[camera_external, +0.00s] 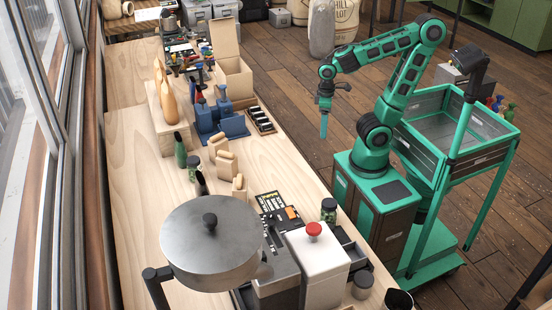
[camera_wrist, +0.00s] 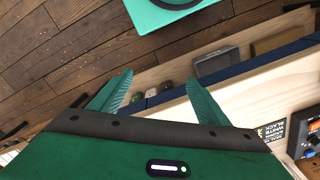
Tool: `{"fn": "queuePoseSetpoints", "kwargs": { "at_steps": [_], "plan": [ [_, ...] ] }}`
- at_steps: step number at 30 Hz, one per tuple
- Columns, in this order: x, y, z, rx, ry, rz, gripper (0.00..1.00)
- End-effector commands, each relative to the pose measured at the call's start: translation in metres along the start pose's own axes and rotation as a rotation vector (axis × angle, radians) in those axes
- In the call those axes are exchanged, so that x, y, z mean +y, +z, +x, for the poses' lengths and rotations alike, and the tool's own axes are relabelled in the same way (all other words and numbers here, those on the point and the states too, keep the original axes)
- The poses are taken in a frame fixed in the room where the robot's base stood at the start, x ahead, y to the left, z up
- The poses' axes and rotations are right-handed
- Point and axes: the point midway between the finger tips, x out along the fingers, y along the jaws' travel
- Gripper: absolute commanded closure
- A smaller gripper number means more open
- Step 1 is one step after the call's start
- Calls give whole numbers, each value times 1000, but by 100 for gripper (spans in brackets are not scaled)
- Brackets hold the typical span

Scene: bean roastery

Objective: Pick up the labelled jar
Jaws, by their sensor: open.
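A small jar with a dark lid and greenish body (camera_external: 329,210) stands upright on the bench near its right edge. Another similar jar (camera_external: 193,168) stands farther back on the left. Neither label is readable, so I cannot tell which is the labelled one. My gripper (camera_external: 324,124) hangs pointing down over the floor, right of the bench, apart from both jars. In the wrist view my gripper (camera_wrist: 159,80) has its fingers spread with nothing held. Small round objects (camera_wrist: 165,86) show beyond the fingers, too small to identify.
The wooden bench (camera_external: 135,200) holds a round metal pan (camera_external: 212,245), a white box with a red button (camera_external: 318,262), a blue holder (camera_external: 222,122) and an open cardboard box (camera_external: 232,75). A dark lidded pot (camera_external: 363,284) stands at front right. Floor beside the bench (camera_external: 285,110) is clear.

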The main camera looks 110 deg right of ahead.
Motion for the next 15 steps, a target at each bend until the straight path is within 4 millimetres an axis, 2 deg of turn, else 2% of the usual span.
{"fn": "queuePoseSetpoints", "kwargs": {
  "at_steps": [5,6,8,11,14,15],
  "plan": [
    [0,0,0,0,0,-3,30],
    [3,7,-5,10,-5,-16,30],
    [-1,4,-9,14,-4,-53,30],
    [-23,-13,-17,16,7,-189,30],
    [-62,-34,-28,18,20,-405,30],
    [-80,-42,-32,19,25,-502,30]
  ]
}}
